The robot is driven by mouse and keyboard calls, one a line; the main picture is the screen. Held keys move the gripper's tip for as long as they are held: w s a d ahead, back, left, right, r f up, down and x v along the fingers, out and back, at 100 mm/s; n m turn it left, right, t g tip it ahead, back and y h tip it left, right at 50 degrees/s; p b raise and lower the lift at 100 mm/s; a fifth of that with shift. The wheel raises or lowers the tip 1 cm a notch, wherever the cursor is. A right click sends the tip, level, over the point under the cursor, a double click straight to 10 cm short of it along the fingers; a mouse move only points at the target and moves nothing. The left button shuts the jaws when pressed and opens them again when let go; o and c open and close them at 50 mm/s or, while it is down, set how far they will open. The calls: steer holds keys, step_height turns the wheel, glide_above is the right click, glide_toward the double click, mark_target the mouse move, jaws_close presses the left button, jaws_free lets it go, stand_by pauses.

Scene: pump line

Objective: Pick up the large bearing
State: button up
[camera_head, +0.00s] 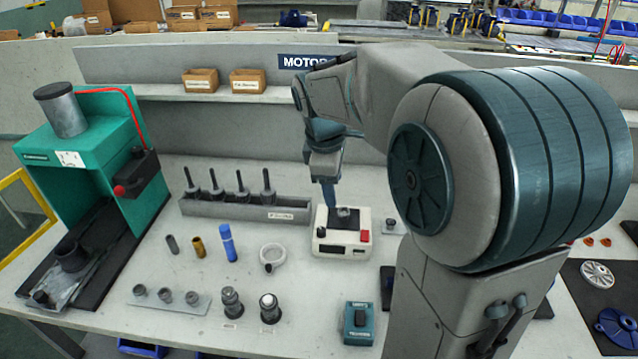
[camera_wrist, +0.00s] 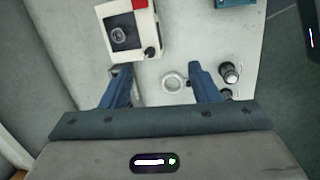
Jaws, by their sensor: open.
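A small grey ring-shaped part (camera_head: 347,212), which looks like a bearing, sits on the dark top of a white bench unit (camera_head: 342,247) with a red button. It also shows in the wrist view (camera_wrist: 119,36). Several short grey round parts (camera_head: 165,296) sit on a flat plate at the front left; I cannot tell for sure which part is the large bearing. My gripper (camera_head: 329,205) points down by the white unit, partly in front of it. In the wrist view its blue fingers (camera_wrist: 158,68) are apart, with nothing held, and the unit lies beyond the left finger.
A white ring (camera_head: 272,258) lies left of the unit. Two dark fittings (camera_head: 250,304), a blue cylinder (camera_head: 228,243) and a grey rack (camera_head: 246,207) of upright tools stand nearby. A green press (camera_head: 92,150) is at the left. A teal box (camera_head: 359,324) is at the front.

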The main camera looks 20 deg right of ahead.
steer(key=w+d+f+n+g+b, duration=0.1)
steer(key=w+d+f+n, duration=0.1)
steer(key=w+d+n, duration=0.3)
steer(key=w+d+f+n, duration=0.1)
steer(key=w+f+n, duration=0.2)
steer(key=w, duration=0.3)
glide_above(344, 211)
steer(key=shift+y, duration=0.3)
steer(key=f, duration=0.8)
steer(key=shift+s+a, duration=0.1)
steer(key=shift+a, duration=0.1)
steer(key=shift+f, duration=2.7)
steer(key=c, duration=0.9)
steer(key=shift+r, duration=0.1)
steer(key=shift+r, duration=0.6)
step_height(344, 211, up, 3)
steer(key=shift+f, duration=0.1)
steer(key=s+d+r, duration=0.2)
steer(key=d, duration=0.1)
steer(key=s+d+r, duration=0.2)
steer(key=d, duration=0.1)
steer(key=s+d+r, duration=0.2)
steer(key=d+r, duration=0.1)
steer(key=d, duration=0.1)
steer(key=shift+d+b, duration=0.1)
steer(key=shift+b, duration=0.25)
